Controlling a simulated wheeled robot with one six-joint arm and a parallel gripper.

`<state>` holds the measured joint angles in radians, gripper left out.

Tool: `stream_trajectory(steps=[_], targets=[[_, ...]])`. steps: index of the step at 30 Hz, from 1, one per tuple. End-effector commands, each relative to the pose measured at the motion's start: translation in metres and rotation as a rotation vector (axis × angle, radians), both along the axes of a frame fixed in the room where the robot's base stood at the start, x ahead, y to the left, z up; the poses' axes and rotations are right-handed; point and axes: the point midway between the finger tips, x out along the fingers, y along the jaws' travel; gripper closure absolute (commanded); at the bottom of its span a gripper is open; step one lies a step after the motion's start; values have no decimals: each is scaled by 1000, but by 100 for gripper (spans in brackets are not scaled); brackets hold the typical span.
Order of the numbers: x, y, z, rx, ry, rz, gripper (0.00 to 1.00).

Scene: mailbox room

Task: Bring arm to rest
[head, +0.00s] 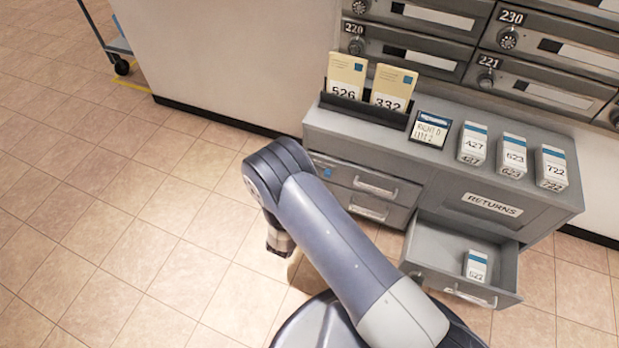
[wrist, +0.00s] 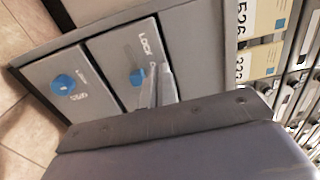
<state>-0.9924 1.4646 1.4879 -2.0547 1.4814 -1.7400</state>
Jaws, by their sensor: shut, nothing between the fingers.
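My arm reaches up and left from the bottom of the head view, bends at a raised joint, and its end hangs down left of the grey returns cabinet. My gripper (head: 281,243) is at that hanging end, in front of the floor, shut and holding nothing. In the wrist view a broad blue-grey part of my arm fills the bottom.
The grey cabinet (head: 560,203) carries a card holder (head: 352,104), a small sign (head: 431,129) and several numbered boxes. Its lower drawer (head: 424,272) stands open with a 522 box (head: 476,266) inside, close right of my arm. Mailboxes (head: 430,20) stand behind.

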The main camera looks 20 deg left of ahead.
Motion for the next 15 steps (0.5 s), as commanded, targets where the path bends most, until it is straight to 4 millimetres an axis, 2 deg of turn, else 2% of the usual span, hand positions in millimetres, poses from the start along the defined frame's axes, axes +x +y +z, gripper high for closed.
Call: stream_trajectory(steps=[1,6,9,15], targets=[[-15,3,5,-6,2,8,100],[-52,6,3,-4,1,7,100],[-68,7,3,-5,1,5,100],[-85,7,1,-4,0,3,100]])
